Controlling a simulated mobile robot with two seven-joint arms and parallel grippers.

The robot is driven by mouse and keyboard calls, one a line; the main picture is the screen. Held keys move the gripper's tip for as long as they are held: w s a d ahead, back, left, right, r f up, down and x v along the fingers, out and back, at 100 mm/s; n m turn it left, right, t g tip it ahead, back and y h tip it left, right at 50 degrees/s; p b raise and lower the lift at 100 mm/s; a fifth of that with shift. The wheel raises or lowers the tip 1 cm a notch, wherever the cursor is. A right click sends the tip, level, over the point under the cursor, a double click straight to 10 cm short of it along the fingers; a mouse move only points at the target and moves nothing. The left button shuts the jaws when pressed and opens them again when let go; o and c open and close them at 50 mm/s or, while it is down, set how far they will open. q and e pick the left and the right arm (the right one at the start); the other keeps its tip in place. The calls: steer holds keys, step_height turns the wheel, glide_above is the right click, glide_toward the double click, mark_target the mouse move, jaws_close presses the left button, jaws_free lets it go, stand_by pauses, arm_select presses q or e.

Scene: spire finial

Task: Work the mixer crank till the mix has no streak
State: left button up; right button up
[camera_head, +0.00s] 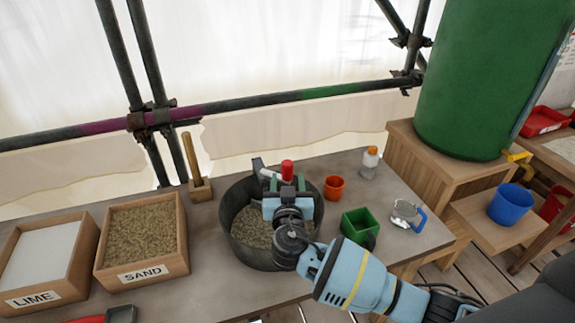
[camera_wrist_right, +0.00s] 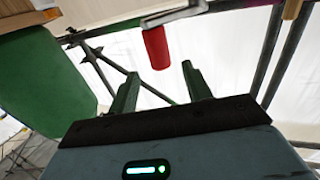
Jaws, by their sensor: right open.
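The mixer is a dark grey round tub (camera_head: 236,239) on the bench, with a grainy grey-brown mix (camera_head: 247,226) in it. My gripper and wrist hide part of the mix, and I cannot tell whether it has streaks. The crank's red grip (camera_head: 287,169) stands above the tub; in the right wrist view the red grip (camera_wrist_right: 156,47) hangs from a grey metal bar (camera_wrist_right: 176,14). My right gripper (camera_head: 286,184) is over the tub, close to the grip. Its green fingers (camera_wrist_right: 160,82) are apart, with the grip just beyond their tips. My left gripper is not in view.
Boxes of lime (camera_head: 58,287) and sand (camera_head: 158,270) stand left of the tub. An orange cup (camera_head: 334,187), a green container (camera_head: 357,226), a bottle (camera_head: 370,161) and a clear jug (camera_head: 405,215) stand right. A large green tank (camera_head: 480,80) stands behind right.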

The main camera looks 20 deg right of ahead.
mark_target(287, 170)
steer(key=x, duration=0.6)
steer(key=shift+w, duration=0.2)
jaws_close()
